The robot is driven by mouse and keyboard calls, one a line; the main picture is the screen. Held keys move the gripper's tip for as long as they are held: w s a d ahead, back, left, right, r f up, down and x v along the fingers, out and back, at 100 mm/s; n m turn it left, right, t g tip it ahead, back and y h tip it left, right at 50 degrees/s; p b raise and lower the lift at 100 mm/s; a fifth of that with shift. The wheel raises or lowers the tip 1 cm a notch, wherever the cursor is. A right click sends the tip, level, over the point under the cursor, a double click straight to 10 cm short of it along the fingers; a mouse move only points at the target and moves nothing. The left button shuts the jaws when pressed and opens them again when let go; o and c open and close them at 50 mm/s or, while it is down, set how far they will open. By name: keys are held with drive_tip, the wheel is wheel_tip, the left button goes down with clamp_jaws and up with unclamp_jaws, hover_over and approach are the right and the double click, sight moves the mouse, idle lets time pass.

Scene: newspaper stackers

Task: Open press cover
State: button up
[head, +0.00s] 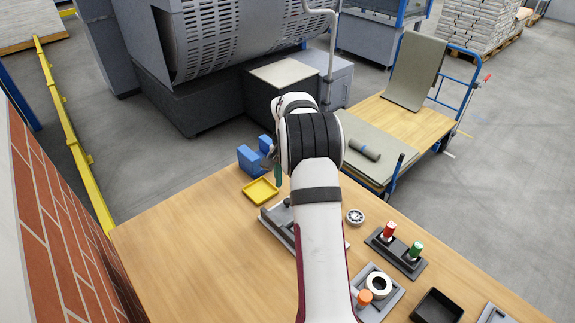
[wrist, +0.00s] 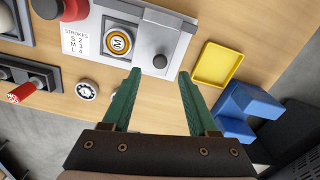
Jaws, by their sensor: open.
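A grey press-like device (wrist: 105,14) stands on the wooden bench at the top of the wrist view. It has a round gold-ringed part marked M (wrist: 118,41) and a grey plate with a dark knob (wrist: 159,61), which looks like the cover. Whether a hinge is there I cannot tell. In the head view my arm hides most of the device (head: 277,216). My gripper (wrist: 160,73) has green fingers, spread open and empty, with the knob near and between their tips in the picture. I cannot tell the height gap.
A yellow tray (wrist: 216,64) and blue blocks (wrist: 246,107) lie to the device's right in the wrist view. The bench's left is clear.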

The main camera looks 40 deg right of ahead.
wheel_tip(320, 180, up, 11)
drive_tip(key=shift+r, duration=0.1)
idle(0.3)
drive_tip(key=s+a+r+n, duration=0.2)
drive_tip(key=s+a, duration=0.2)
drive_tip(key=a, duration=0.4)
drive_tip(key=s+a+r+n+y, duration=0.1)
drive_tip(key=s+a+r+n, duration=0.15)
drive_tip(key=a, duration=0.45)
drive_tip(key=s+a+r+n, duration=0.1)
drive_tip(key=s+a, duration=0.3)
drive_tip(key=a, duration=0.4)
drive_tip(key=s+a+f+n, duration=0.2)
drive_tip(key=s+a, duration=0.2)
drive_tip(key=s, duration=0.4)
drive_tip(key=s+a+f+n, duration=0.2)
drive_tip(key=s+a, duration=0.3)
drive_tip(key=s, duration=0.4)
drive_tip(key=shift+a+f+n+y, duration=0.25)
drive_tip(key=shift+f+n+y, duration=0.15)
drive_tip(key=shift+f, duration=0.35)
